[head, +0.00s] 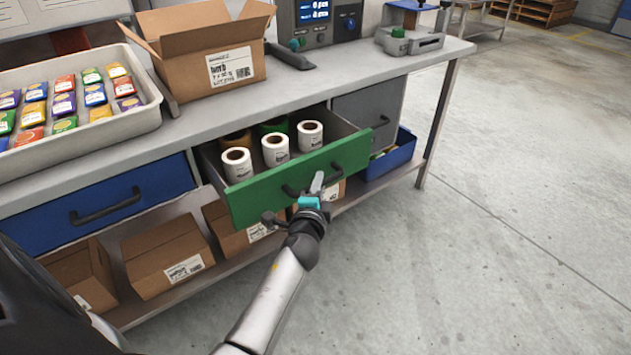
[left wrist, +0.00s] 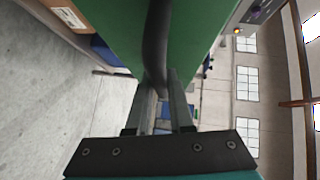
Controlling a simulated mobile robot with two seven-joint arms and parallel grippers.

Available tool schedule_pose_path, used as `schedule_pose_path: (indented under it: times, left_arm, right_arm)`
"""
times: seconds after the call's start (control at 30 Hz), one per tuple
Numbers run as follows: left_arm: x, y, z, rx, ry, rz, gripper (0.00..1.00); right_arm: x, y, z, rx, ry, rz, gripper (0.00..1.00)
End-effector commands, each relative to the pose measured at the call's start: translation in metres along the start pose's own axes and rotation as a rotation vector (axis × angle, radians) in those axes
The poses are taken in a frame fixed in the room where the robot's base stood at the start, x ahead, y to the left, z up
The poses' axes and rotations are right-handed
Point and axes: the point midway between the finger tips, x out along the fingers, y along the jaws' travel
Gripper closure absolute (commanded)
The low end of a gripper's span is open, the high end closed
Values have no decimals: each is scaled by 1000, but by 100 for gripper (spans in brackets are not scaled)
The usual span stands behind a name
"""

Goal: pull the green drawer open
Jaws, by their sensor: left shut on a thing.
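The green drawer (head: 250,203) stands pulled out from under the workbench, its inside showing. It holds white label rolls (head: 275,150) and, behind them, a green and a yellowish roll. My left gripper (head: 303,194) is at the drawer's front, shut on its black handle (head: 290,190). In the left wrist view the handle (left wrist: 157,40) runs down between the two fingers (left wrist: 158,100), against the green drawer front (left wrist: 110,30). The gripper partly hides the handle in the head view. My right gripper is not in view.
A blue drawer (head: 110,204) is shut at left; a grey drawer (head: 369,112) is at right. Cardboard boxes (head: 166,258) and a blue bin (head: 390,160) sit on the lower shelf. An open carton (head: 205,60) and a tray (head: 150,118) of packets stand on top. The floor at right is clear.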

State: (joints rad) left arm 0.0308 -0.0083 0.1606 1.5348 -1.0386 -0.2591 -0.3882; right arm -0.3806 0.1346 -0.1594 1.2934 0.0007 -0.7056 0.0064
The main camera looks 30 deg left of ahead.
Motion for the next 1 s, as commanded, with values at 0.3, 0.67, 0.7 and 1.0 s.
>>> schedule_pose_path:
  times: [0.3,0.67,0.7,1.0]
  left_arm:
    - [-17,5,-17,1,0,0,100]
    - [-19,6,-19,1,0,0,100]
    - [-19,6,-19,1,0,0,100]
    - [-19,5,-19,1,0,-1,52]
  right_arm:
    - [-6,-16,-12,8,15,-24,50]
    - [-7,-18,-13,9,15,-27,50]
    - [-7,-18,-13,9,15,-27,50]
    - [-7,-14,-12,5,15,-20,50]
